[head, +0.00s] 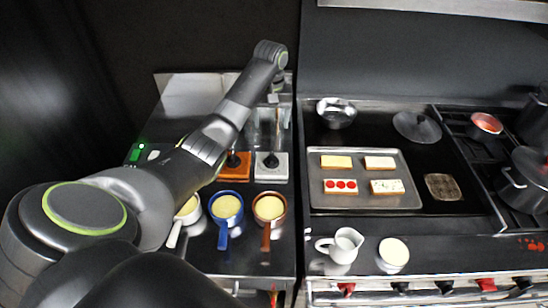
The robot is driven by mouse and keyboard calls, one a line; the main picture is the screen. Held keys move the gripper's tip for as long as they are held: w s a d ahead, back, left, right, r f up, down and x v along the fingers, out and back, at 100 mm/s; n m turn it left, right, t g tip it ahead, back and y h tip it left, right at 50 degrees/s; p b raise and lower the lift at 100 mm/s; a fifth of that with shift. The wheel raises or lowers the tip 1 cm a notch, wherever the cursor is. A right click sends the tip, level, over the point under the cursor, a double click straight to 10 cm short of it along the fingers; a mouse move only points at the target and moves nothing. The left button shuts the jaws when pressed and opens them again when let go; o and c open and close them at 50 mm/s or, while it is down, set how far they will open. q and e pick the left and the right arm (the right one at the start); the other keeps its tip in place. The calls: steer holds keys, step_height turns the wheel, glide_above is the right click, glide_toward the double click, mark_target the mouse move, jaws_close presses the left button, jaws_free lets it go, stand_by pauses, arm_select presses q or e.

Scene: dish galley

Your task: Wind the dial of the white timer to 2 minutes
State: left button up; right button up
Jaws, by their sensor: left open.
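The white timer (283,170) is a pale square block with a dark dial (271,161) on its face. It sits on the left counter, to the right of an orange timer (235,173) with a similar dark dial. The dial's setting is too small to read. My left arm reaches over the counter from the left, and my left gripper (273,99) hangs down behind the white timer, apart from it. It is open and looks empty; its fingers are small and hard to make out. My right gripper is not in view.
White, blue and copper pans (270,208) stand in front of the timers. A tray (327,203) of several topped slices lies on the cooktop at the right. A white jug (345,245) and a cup (394,252) stand at its front edge.

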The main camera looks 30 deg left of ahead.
arm_select(q)
step_height(320, 180, down, 4)
steer(key=b, duration=0.7)
glide_above(272, 158)
step_height(272, 158, down, 4)
step_height(272, 158, down, 7)
steer(key=shift+r+p, duration=0.1)
steer(key=shift+p, duration=1.1)
steer(key=shift+f, duration=0.75)
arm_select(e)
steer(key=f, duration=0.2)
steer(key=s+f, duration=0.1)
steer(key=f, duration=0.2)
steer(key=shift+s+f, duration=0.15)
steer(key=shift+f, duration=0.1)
arm_select(q)
steer(key=shift+c, duration=0.5)
